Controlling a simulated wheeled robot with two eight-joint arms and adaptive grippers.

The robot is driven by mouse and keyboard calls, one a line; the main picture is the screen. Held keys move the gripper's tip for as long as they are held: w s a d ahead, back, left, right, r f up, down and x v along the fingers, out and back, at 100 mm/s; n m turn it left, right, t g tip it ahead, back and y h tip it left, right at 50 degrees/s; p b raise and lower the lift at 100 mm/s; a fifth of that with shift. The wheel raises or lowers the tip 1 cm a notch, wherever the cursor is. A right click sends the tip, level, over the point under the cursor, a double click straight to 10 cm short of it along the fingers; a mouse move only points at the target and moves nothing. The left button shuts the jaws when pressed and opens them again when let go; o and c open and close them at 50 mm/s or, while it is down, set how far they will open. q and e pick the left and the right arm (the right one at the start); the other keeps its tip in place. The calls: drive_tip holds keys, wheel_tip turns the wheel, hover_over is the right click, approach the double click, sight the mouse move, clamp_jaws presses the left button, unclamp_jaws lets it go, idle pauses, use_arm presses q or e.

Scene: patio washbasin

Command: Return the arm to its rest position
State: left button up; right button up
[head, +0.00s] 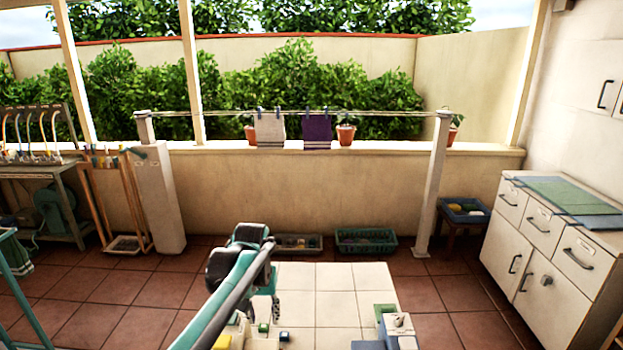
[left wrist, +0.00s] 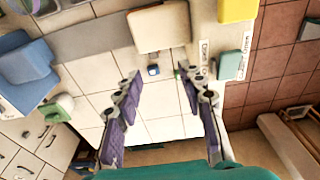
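My left arm rises from the bottom middle of the head view and bends over at its top. My left gripper (head: 274,307) hangs below that bend, above the white tiled top, partly hidden by the arm. In the left wrist view the left gripper (left wrist: 158,78) has its two purple-padded fingers spread wide apart. Nothing is held between them; a small blue object (left wrist: 153,70) lies beyond on the tiles, apart from the fingers. My right gripper is not in view.
The white tiled top (head: 340,300) is largely bare in its middle. Yellow and teal blocks and a white-and-green item (head: 398,323) stand near its front. A white cabinet (head: 540,240) is at right. A line with a purple cloth (head: 317,132) hangs behind.

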use_arm(q)
drive_tip(key=s+a+r+t, duration=0.1)
drive_tip(key=s+r, duration=0.1)
drive_tip(key=s, duration=0.4)
drive_tip(key=s+a+r+t, duration=0.1)
drive_tip(key=s+a+t, duration=0.1)
drive_tip(key=s, duration=0.4)
drive_tip(key=s+a+f+t, duration=0.1)
drive_tip(key=s+f, duration=0.1)
drive_tip(key=s, duration=0.4)
drive_tip(key=s+f+t, duration=0.2)
drive_tip(key=s+f, duration=0.1)
drive_tip(key=s, duration=0.3)
drive_tip(key=shift+a, duration=0.4)
